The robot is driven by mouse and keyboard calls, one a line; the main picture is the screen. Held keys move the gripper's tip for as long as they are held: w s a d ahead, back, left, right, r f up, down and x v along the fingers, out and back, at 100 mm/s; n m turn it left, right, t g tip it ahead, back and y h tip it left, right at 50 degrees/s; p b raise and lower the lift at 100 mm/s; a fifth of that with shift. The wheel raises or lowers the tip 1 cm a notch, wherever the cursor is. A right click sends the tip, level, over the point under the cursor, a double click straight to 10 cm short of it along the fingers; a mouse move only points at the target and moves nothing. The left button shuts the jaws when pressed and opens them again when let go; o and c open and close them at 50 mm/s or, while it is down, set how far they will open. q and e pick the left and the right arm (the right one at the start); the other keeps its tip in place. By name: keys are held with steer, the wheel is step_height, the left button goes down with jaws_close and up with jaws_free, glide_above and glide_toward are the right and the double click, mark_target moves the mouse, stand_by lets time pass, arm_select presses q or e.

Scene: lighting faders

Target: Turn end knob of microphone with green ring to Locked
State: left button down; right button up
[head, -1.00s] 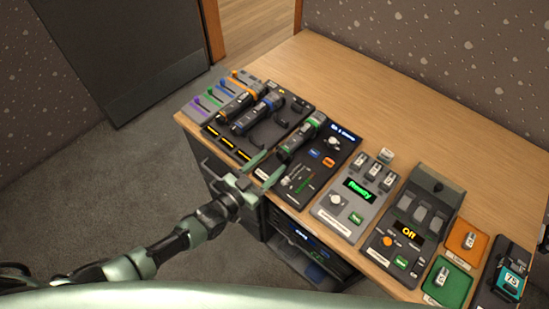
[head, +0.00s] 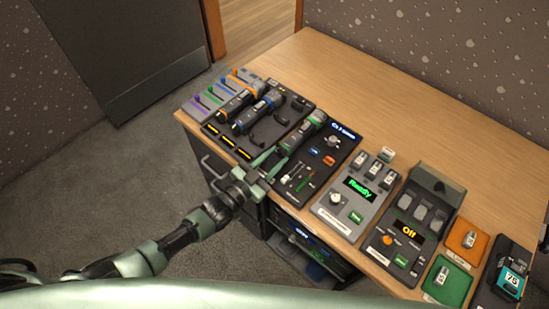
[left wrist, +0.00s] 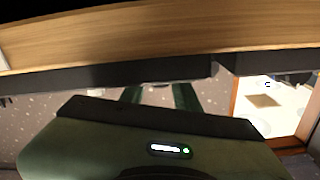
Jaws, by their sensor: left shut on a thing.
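The dark microphone with the green ring (head: 301,134) lies on a black panel near the table's front edge in the head view. Its ringed end points to the back right. My left gripper (head: 272,160) is at its near end, shut on the end knob, which the fingers mostly hide. The knob's marking cannot be read. In the left wrist view my two green fingers (left wrist: 158,97) show beyond the dark gripper body, but the microphone cannot be made out. My right gripper is not in view.
Microphones with a blue ring (head: 257,117) and an orange ring (head: 240,100) lie to the left. The panel with a "Ready" display (head: 359,189) and one reading "Off" (head: 409,232) stand to the right. The table's back (head: 400,110) is clear.

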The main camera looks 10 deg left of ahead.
arm_select(q)
steer(key=shift+m, duration=0.4)
steer(key=c, duration=1)
jaws_free()
steer(key=shift+b+v, duration=0.35)
steer(key=shift+v, duration=3.55)
